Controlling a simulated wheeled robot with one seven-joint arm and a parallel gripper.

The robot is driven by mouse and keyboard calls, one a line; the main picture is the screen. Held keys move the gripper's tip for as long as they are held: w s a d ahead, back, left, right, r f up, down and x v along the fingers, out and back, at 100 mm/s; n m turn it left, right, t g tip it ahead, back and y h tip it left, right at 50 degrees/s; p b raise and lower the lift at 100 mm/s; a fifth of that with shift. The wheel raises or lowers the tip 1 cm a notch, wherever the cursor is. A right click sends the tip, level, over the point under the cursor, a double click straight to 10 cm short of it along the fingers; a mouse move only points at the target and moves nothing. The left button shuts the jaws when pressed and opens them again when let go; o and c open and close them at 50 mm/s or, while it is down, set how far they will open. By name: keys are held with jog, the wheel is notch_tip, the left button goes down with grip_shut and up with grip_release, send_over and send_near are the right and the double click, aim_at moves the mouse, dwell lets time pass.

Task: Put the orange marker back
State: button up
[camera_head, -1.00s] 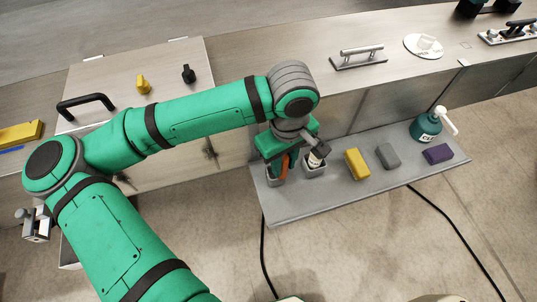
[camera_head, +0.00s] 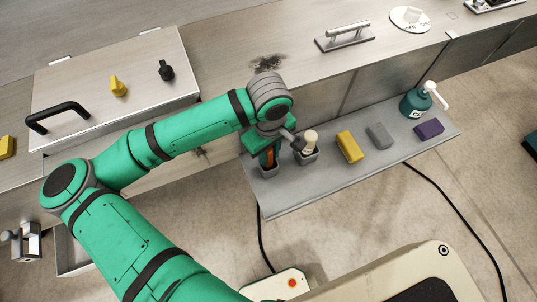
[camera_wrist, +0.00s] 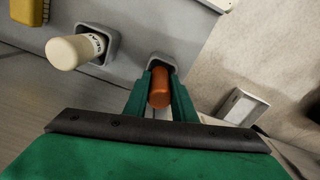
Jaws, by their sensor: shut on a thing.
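The orange marker (camera_wrist: 160,88) is held between the two green fingers of my gripper (camera_wrist: 160,100), which is shut on it. In the head view the marker (camera_head: 269,158) stands about upright at a grey square cup (camera_head: 267,171) at the left end of the grey shelf (camera_head: 290,198). In the wrist view the cup's rim (camera_wrist: 162,60) shows just beyond the marker. The marker's lower end seems to be within the cup, but the fingers hide how deep it sits.
A second cup (camera_head: 307,158) beside it holds a cream bottle or marker (camera_head: 310,140) close to my gripper. A black cable (camera_head: 262,238) hangs in front.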

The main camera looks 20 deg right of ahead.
jog(key=shift+f, duration=0.7)
jog(key=shift+f, duration=0.1)
jog(key=o, duration=1.1)
jog(key=shift+c, duration=0.2)
